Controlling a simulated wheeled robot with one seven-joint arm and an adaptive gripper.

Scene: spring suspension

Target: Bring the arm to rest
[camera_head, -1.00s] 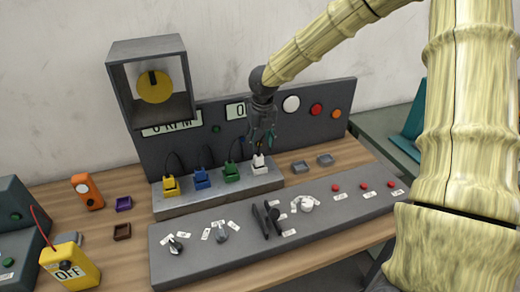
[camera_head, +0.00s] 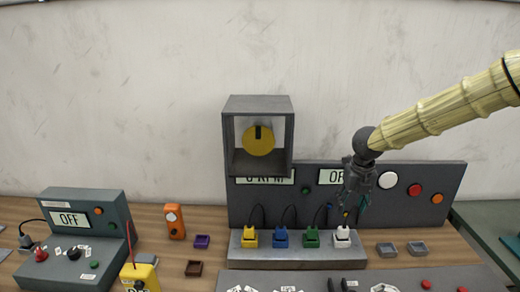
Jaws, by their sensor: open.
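My gripper (camera_head: 352,205) hangs at the end of my arm, fingers pointing down and open. It is just above the white plug (camera_head: 342,236) at the right end of the grey socket block (camera_head: 300,257). I see nothing between the fingers; whether they touch the plug's cable cannot be told. My arm (camera_head: 440,108) reaches in from the right edge. A yellow plug (camera_head: 250,236), a blue plug (camera_head: 281,237) and a green plug (camera_head: 312,236) stand in the same block, left of the white one.
A dark panel (camera_head: 455,195) with displays and coloured lamps stands behind the gripper. A grey box frame with a yellow disc (camera_head: 257,141) rises at its left. An OFF box (camera_head: 85,215) and a yellow meter (camera_head: 139,276) stand left. The wall above is bare.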

